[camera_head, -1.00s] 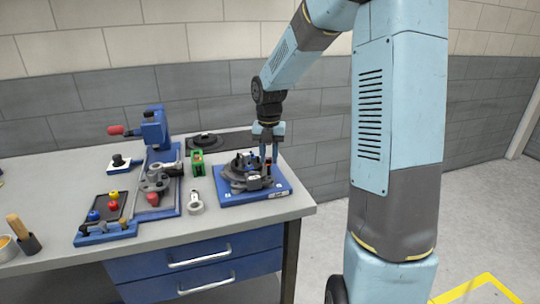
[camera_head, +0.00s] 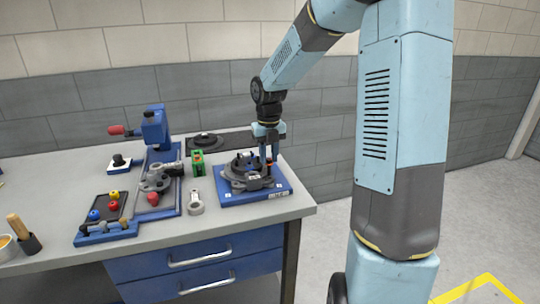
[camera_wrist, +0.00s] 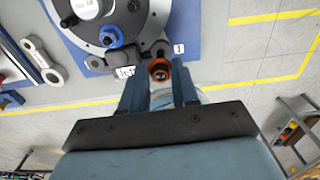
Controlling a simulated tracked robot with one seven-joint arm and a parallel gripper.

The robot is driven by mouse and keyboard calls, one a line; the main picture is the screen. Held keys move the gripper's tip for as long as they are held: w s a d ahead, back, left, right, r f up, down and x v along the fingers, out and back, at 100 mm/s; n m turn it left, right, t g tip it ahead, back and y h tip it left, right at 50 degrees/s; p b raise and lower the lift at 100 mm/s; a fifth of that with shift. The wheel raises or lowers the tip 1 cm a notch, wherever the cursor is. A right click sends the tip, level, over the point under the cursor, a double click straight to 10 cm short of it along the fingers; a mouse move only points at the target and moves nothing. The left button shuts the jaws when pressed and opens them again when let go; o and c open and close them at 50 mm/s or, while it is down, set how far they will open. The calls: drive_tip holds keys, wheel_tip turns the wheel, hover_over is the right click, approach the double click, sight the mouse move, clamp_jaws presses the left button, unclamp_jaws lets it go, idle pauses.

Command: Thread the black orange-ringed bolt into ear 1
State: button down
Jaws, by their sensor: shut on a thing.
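The black bolt with an orange ring (camera_wrist: 159,70) is between my gripper's (camera_wrist: 160,85) two fingertips in the wrist view, and the fingers are shut on it. The chassis (camera_wrist: 90,12), a dark grey round body, sits on a blue fixture plate (camera_head: 228,199). A grey ear of the chassis (camera_wrist: 160,48) lies just beyond the bolt, near a label reading 1. Whether the bolt touches or enters the ear I cannot tell. In the head view my gripper (camera_head: 270,155) points down over the fixture's right side, partly hiding the chassis there.
A grey link-shaped part (camera_head: 195,203) lies left of the fixture, with a green block (camera_head: 198,163) behind it. A blue press with a red handle (camera_head: 154,130) stands further left. A dark tray with coloured knobs (camera_head: 108,206) is at the front left. The bench edge is close on the right.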

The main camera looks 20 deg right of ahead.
sight(270, 163)
drive_tip(key=shift+f+n, duration=0.1)
drive_tip(key=shift+n, duration=0.3)
drive_tip(key=shift+n, duration=0.4)
drive_tip(key=shift+s, duration=0.15)
drive_tip(key=shift+f, duration=0.85)
idle(1.1)
drive_tip(key=shift+f, duration=0.25)
drive_tip(key=shift+s+f, duration=0.1)
drive_tip(key=shift+f, duration=0.9)
idle(1.0)
drive_tip(key=shift+f+m, duration=0.1)
drive_tip(key=shift+m, duration=1.6)
